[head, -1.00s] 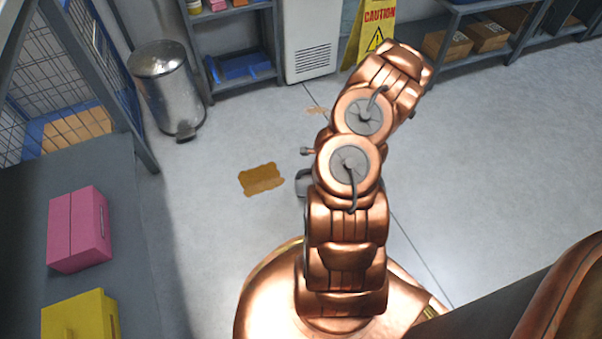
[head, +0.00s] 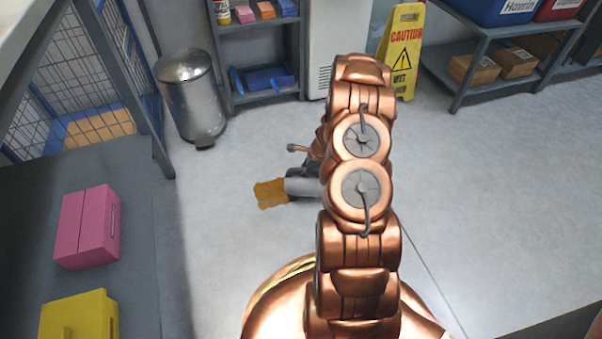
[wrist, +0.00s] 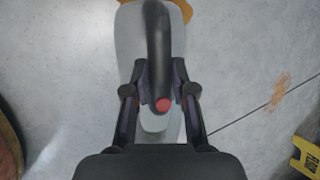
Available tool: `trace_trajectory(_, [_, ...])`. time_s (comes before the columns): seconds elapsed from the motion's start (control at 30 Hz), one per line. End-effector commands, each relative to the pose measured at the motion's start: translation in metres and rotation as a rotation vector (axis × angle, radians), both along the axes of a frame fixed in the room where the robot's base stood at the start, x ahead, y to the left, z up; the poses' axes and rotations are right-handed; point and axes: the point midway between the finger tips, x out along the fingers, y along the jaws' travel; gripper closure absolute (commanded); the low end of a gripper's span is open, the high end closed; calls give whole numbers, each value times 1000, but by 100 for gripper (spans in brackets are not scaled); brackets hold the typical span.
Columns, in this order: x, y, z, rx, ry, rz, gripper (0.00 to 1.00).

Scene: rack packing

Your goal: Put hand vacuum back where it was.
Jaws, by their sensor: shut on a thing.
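The hand vacuum (wrist: 135,50) is light grey with a black handle and a red button. In the wrist view my gripper (wrist: 160,85) is shut on its black handle, with one dark finger on each side. In the head view a grey end of the hand vacuum (head: 301,187) shows left of my arm, which hides the rest of it and most of my gripper. It appears above the floor, over part of an orange-brown stain (head: 268,194). The place where it was before cannot be told from these frames.
A metal trash bin (head: 190,95) and a low shelf (head: 262,97) stand at the back. A yellow caution sign (head: 402,60) is at the back right, near a shelf rack (head: 470,92). A dark table with a pink box (head: 87,228) and yellow box (head: 80,318) is at left. Floor at right is clear.

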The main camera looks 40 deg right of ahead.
Motion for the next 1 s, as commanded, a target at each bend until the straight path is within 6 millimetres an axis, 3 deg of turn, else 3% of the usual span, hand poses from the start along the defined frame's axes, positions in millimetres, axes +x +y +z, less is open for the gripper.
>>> trace_trajectory(0.2, [15, 1, -1, -4, -1, 0, 100])
trace_trajectory(0.53, [24, 4, -2, -1, -1, 1, 100])
trace_trajectory(0.8, [24, 4, -35, -1, -1, 1, 100])
trace_trajectory(1.0, [24, 4, -36, 0, -2, 0, 100])
